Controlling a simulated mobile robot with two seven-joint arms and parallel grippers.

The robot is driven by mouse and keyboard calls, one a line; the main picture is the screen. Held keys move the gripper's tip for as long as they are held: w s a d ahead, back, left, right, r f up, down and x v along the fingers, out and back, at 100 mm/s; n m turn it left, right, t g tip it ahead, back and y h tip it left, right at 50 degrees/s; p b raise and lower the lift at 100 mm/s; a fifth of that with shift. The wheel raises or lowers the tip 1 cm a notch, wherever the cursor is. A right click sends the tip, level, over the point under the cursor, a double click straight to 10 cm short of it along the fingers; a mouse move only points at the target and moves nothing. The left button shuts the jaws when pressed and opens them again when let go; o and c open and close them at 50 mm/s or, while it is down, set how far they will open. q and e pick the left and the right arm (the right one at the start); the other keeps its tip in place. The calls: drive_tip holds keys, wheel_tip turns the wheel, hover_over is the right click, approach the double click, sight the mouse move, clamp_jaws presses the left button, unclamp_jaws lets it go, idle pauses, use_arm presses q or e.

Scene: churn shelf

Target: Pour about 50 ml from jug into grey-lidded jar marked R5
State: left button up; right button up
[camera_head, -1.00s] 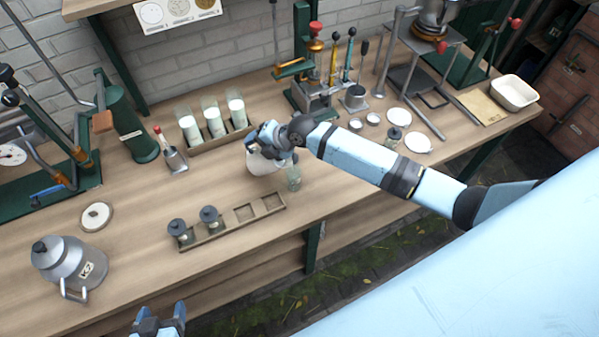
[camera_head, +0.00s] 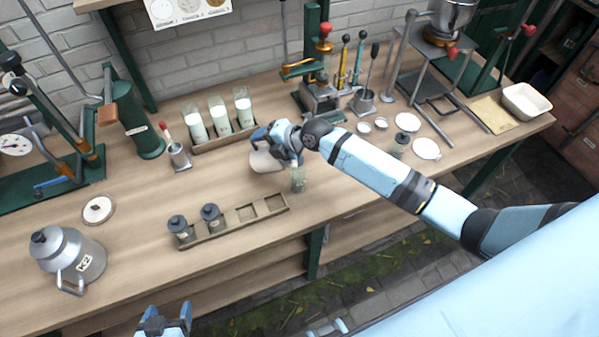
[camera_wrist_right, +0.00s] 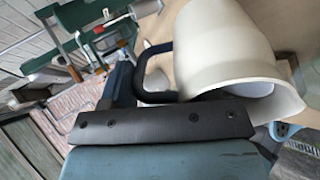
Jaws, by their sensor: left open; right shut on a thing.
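The cream jug (camera_head: 264,162) is held at its dark handle by my right gripper (camera_head: 280,146), above the middle of the bench. It looks tilted, its mouth towards an unlidded glass jar (camera_head: 298,180) just right of and below it. In the right wrist view the jug (camera_wrist_right: 215,50) fills the upper right, its pale inside partly showing; I cannot see a stream. Two grey-lidded jars (camera_head: 179,229) (camera_head: 211,217) stand in the left slots of a wooden rack (camera_head: 258,222). No R5 mark is readable. My left gripper (camera_head: 164,322) is open and empty at the bottom edge.
A metal can marked K2 (camera_head: 75,256) and a round lid (camera_head: 98,209) are at left. Several milk-filled glasses (camera_head: 219,116) stand behind the jug. White discs (camera_head: 426,148) and a small jar (camera_head: 399,143) lie right, beyond my right arm. The rack's two right slots are empty.

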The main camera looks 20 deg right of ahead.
use_arm(q)
drive_tip(key=shift+s+d+f+b, duration=0.2)
drive_tip(key=shift+d+f+b, duration=0.45)
drive_tip(key=shift+f+b, duration=0.2)
use_arm(e)
drive_tip(key=shift+s+d+r+t+y, duration=0.15)
drive_tip(key=shift+d+r+t+y, duration=0.05)
drive_tip(key=shift+r+t+y, duration=0.2)
use_arm(q)
drive_tip(key=shift+r, duration=0.1)
use_arm(e)
drive_tip(key=shift+r, duration=0.1)
drive_tip(key=shift+a, duration=0.1)
drive_tip(key=shift+w+a, duration=0.15)
drive_tip(key=shift+w, duration=0.15)
drive_tip(key=shift+a, duration=0.1)
use_arm(q)
drive_tip(key=shift+s+d+f+h+b, duration=0.1)
drive_tip(key=shift+d+f+h+b, duration=0.2)
drive_tip(key=shift+d+f+b, duration=0.5)
use_arm(e)
drive_tip(key=shift+s+d+r+t+y, duration=0.2)
drive_tip(key=shift+r+t+y, duration=0.2)
drive_tip(key=shift+y, duration=0.1)
idle(1.6)
